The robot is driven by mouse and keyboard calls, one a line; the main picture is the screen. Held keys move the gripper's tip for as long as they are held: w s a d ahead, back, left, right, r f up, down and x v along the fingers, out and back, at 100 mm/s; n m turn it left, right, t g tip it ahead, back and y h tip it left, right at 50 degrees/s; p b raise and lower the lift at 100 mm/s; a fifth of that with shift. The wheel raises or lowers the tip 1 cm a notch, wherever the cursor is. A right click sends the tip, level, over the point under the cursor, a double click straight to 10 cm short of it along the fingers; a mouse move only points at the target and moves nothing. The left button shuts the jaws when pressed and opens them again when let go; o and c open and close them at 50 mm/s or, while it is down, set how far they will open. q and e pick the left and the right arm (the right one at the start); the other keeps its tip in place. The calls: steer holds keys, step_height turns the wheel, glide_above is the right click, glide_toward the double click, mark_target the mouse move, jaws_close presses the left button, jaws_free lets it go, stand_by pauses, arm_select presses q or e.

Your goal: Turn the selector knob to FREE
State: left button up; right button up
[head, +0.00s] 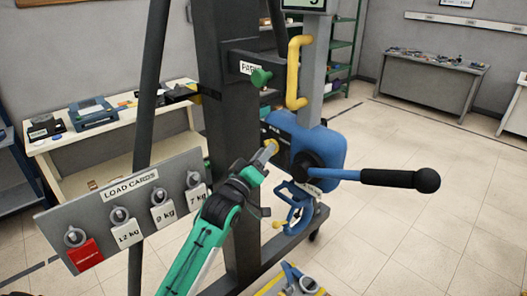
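A blue lever hoist (328,143) hangs beside a dark post, with a black-gripped lever (390,178) sticking out to the right. My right gripper is not in view.
A grey board marked LOAD CARDS (130,203) with hanging weight cards stands left of my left arm. A dark post (228,120) with a green knob (260,77) rises behind the gripper. A blue hook (299,213) hangs below the hoist. Open floor lies to the right.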

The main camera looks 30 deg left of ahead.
arm_select(q)
jaws_close()
steer(key=shift+f+m, duration=0.1)
steer(key=shift+m, duration=0.3)
steer(key=shift+w+a+m+h+b, duration=0.1)
steer(key=shift+m+h+b, duration=0.7)
steer(key=shift+m, duration=0.9)
steer(key=shift+s+a+m+h+b, duration=0.1)
steer(key=shift+m+h+b, duration=0.35)
steer(key=shift+m+h, duration=1)
steer(key=shift+w+a+m+h+b, duration=0.1)
steer(key=shift+m+h+b, duration=0.55)
steer(key=shift+m, duration=1.3)
